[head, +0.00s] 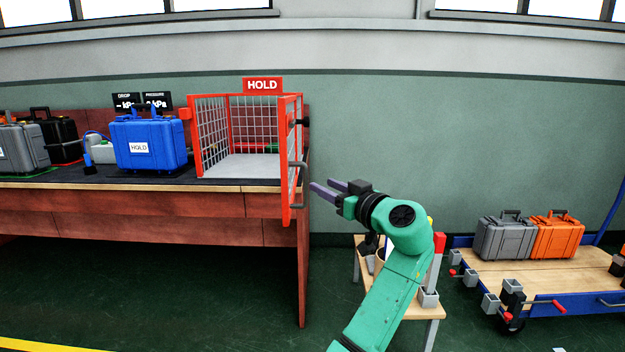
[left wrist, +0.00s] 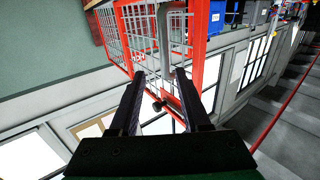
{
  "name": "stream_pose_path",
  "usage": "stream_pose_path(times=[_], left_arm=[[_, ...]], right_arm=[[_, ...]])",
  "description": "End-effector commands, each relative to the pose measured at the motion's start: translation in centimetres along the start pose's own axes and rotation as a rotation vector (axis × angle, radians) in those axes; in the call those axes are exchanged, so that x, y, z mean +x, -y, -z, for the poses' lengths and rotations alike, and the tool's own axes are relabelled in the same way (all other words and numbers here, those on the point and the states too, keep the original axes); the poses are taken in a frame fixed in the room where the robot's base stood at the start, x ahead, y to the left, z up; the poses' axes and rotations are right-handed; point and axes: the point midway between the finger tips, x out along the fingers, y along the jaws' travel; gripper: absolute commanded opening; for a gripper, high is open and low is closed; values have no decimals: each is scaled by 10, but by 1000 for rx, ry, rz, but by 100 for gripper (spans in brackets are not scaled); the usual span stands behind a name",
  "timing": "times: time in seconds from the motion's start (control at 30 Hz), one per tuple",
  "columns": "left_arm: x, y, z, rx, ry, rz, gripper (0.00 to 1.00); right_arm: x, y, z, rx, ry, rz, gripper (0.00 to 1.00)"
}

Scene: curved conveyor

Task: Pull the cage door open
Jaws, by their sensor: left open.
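The cage (head: 239,128) has a red frame and grey wire mesh, and it stands on the bench with its front open. Its door (head: 286,205) stands swung outward at the right, almost edge-on, past the bench's front edge. Grey handle parts (head: 297,207) stick out from the door's right side. My left gripper (head: 320,187) is open and empty, just right of the door. In the left wrist view, my left fingers (left wrist: 159,75) point at the red door frame (left wrist: 209,68). A grey bar (left wrist: 163,40) lines up between them; contact is not visible. My right gripper is out of view.
A blue case (head: 148,145) with a HOLD label stands left of the cage on the bench (head: 120,200). Grey and black cases are farther left. A small wooden stand (head: 408,308) is behind my left arm. A cart (head: 545,273) carries grey and orange cases at right.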

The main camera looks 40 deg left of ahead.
Motion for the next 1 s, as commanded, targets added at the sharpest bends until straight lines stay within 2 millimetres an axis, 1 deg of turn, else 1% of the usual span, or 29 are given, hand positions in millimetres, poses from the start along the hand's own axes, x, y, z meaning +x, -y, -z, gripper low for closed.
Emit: stream_pose_path(times=[0.03, 0.1, 0.2, 0.3, 0.4, 0.83, 0.87, 0.93, 0.97, 1.0], left_arm=[[-16, 0, 0, -1, 2, -4, 47], [-34, -1, 0, 0, 2, -3, 47], [-54, 0, 0, 0, 2, -1, 47], [-65, 0, 0, -1, 0, 1, 47], [-68, 1, 0, -1, 1, 2, 47], [-68, 0, -1, 2, 2, 0, 47], [-67, 0, -4, 9, 7, -4, 47], [-63, -3, -24, 49, 39, -35, 47], [-60, -4, -39, 78, 63, -58, 47], [-56, -6, -66, 130, 107, -101, 47]], right_arm=[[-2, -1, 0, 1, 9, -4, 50], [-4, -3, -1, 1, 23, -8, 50], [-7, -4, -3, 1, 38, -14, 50], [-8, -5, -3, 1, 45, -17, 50], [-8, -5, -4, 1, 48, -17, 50], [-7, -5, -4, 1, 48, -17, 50], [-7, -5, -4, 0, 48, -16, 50], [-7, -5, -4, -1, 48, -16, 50], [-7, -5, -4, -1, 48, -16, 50], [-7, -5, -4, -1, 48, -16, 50]])
